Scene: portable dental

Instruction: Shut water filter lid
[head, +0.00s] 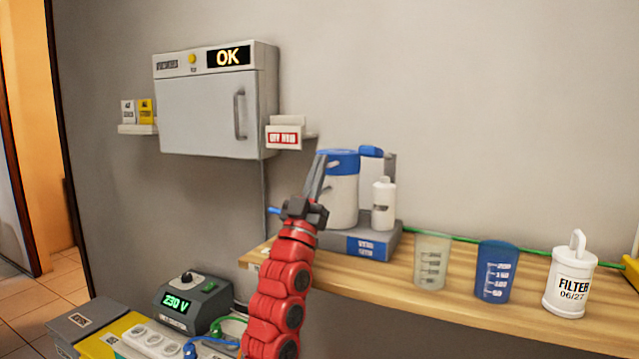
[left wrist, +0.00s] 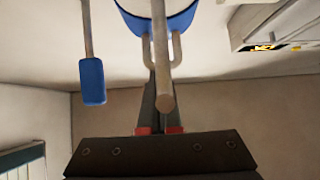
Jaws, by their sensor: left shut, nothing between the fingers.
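The water filter (head: 344,200) is a white cylinder with a blue lid (head: 341,160), standing on a grey base at the shelf's left part. The lid looks to lie over the cylinder's top; I cannot tell whether it is fully shut. My left gripper (head: 319,160) points up at the lid's left edge, its fingers together and empty. It covers part of the cylinder's left side. The left wrist view shows the fingers (left wrist: 158,85) beneath a blue rounded part (left wrist: 185,20) with a pale U-shaped bar and a rod in front. Contact is unclear. My right gripper is not in view.
A wall cabinet (head: 212,110) hangs at left. A 230 V power unit (head: 188,300) sits low at left.

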